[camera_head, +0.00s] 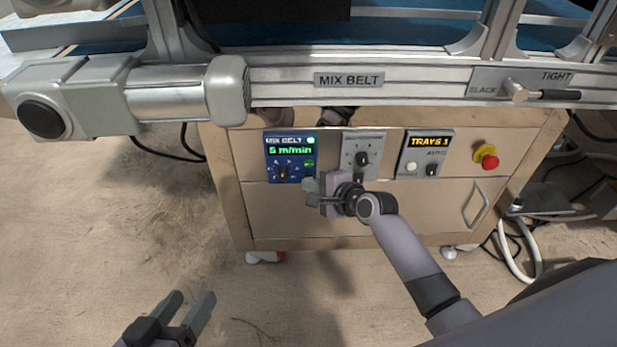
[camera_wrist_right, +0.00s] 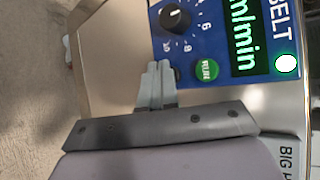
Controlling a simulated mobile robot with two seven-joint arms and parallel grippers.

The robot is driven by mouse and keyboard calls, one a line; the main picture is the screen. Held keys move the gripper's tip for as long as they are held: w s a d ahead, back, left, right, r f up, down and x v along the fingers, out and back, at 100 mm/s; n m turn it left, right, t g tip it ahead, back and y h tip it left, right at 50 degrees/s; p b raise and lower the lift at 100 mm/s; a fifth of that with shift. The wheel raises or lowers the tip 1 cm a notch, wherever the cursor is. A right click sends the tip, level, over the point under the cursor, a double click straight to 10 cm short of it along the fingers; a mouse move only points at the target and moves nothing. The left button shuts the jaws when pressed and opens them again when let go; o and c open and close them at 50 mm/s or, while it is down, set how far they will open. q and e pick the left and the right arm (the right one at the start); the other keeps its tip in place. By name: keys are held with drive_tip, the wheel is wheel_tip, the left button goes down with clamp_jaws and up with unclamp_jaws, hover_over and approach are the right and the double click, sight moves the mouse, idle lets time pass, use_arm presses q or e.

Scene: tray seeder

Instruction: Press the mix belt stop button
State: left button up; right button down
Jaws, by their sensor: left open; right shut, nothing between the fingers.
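The blue mix belt panel (camera_head: 270,150) is on the front of the cabinet, with a lit green display (camera_head: 290,150) reading "5 m/min" and a black knob (camera_head: 283,172). A green RUN button (camera_wrist_right: 207,70) shows in the right wrist view, and a green lamp (camera_wrist_right: 286,63) is lit. My right gripper (camera_head: 311,186) is shut and empty at the panel's lower right corner. Its fingertips (camera_wrist_right: 157,68) are beside the RUN button. A stop button is not clearly visible; the fingertips cover part of that area. My left gripper (camera_head: 192,297) is open and empty, low over the floor.
To the right are a grey panel with a knob (camera_head: 376,140), a trays panel (camera_head: 443,142) and a red emergency button (camera_head: 490,162) on yellow. The conveyor rail with its "MIX BELT" label (camera_head: 349,80) runs above, with a motor (camera_head: 60,100) jutting out at left.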

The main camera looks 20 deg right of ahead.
idle(0.3)
drive_tip(key=shift+s+a+p, duration=0.15)
drive_tip(key=shift+s+p, duration=0.3)
drive_tip(key=shift+p, duration=0.2)
drive_tip(key=s+a+p, duration=0.1)
drive_tip(key=s+p, duration=0.3)
drive_tip(key=s, duration=0.1)
drive_tip(key=shift+s+a, duration=0.35)
drive_tip(key=shift+s, duration=0.05)
idle(0.6)
